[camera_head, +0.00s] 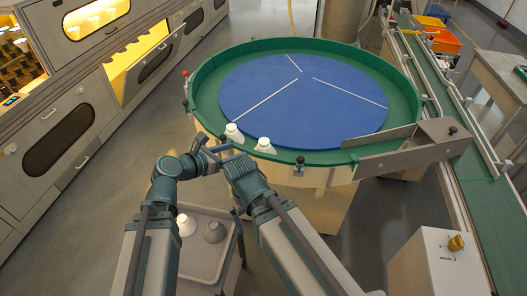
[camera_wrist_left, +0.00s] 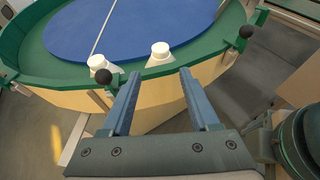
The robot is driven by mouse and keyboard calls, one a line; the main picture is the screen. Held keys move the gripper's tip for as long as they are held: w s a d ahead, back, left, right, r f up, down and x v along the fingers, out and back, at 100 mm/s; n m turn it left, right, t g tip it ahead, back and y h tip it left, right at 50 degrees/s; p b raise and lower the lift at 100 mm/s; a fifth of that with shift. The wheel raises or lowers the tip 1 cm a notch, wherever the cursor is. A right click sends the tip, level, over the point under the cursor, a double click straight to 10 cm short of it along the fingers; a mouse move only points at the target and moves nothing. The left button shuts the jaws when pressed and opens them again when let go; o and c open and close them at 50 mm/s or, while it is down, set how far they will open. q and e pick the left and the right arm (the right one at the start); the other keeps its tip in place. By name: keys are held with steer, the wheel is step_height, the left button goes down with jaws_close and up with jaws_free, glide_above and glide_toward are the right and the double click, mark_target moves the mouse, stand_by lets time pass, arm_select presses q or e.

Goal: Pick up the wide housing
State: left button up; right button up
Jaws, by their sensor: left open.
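Two white housings stand upright near the front rim of the turntable, one on the left (camera_head: 233,133) and one on the right (camera_head: 264,146). Both also show in the left wrist view, the left one (camera_wrist_left: 103,63) and the right one (camera_wrist_left: 160,51). I cannot tell which is the wide one. My left gripper (camera_head: 213,147) is in front of the rim, below the housings. Its jaws (camera_wrist_left: 165,98) are open and empty in the left wrist view, apart from both housings. My right arm is beside it, but its gripper does not show.
The turntable has a blue disc (camera_head: 300,105) and a raised green rim (camera_head: 330,157) with dark knobs. A grey tray cart (camera_head: 203,262) below carries a white piece (camera_head: 185,225) and a grey piece (camera_head: 214,232). A green conveyor (camera_head: 487,205) runs at right, ovens (camera_head: 75,120) at left.

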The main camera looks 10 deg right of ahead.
arm_select(q)
steer(key=b, duration=0.3)
glide_toward(262, 142)
steer(key=x, duration=0.3)
steer(key=shift+d, duration=0.1)
steer(key=b+x, duration=0.1)
steer(key=x, duration=0.4)
steer(key=shift+w+d+f+b, duration=0.15)
steer(key=shift+d+b, duration=0.1)
steer(key=shift+b, duration=0.15)
jaws_close()
